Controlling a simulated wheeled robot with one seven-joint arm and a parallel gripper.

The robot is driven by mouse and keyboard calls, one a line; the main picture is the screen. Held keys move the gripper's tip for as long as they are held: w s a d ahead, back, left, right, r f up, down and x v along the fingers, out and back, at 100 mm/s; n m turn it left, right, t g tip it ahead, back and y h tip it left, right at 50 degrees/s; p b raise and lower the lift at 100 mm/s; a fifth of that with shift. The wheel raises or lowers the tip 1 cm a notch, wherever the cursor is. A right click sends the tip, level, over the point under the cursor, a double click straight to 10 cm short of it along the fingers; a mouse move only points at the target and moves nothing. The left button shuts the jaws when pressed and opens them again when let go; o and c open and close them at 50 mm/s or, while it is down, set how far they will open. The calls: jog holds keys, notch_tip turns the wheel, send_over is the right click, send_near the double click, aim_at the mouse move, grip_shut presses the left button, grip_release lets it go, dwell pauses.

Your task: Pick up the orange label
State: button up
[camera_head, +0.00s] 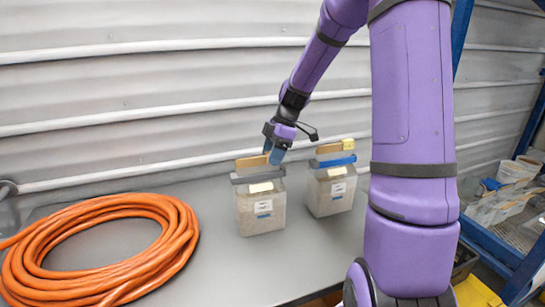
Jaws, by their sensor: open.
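The clearest candidate for the orange label is an orange-tan strip (251,161) standing at the top back edge of the left grey container (261,213). A similar tan strip (329,148) shows at the top of the right grey container (327,195). My gripper (274,156) is open, with its blue fingers pointing down just over the left container's top, beside the right end of its strip. I cannot tell whether the fingers touch the strip or stand in front of it. The gripper hides that end.
The left container has a dark rim; the right one has a blue clip (334,161) and a yellow piece (348,144). A coiled orange hose (180,245) lies at the left on the grey table (215,275). A corrugated wall (150,110) stands close behind. Blue shelving (500,250) is at right.

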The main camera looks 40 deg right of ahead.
aim_at(268, 153)
jog(key=c, duration=1)
jog(key=shift+r, duration=0.15)
jog(key=shift+r, duration=0.55)
notch_tip(268, 153, up, 2)
jog(key=shift+r, duration=0.2)
jog(key=s+d+r, duration=0.1)
jog(key=s+d, duration=0.1)
jog(key=s, duration=0.5)
jog(key=s+d, duration=0.3)
jog(key=s, duration=0.5)
notch_tip(268, 153, up, 7)
jog(key=shift+s+a+r, duration=0.15)
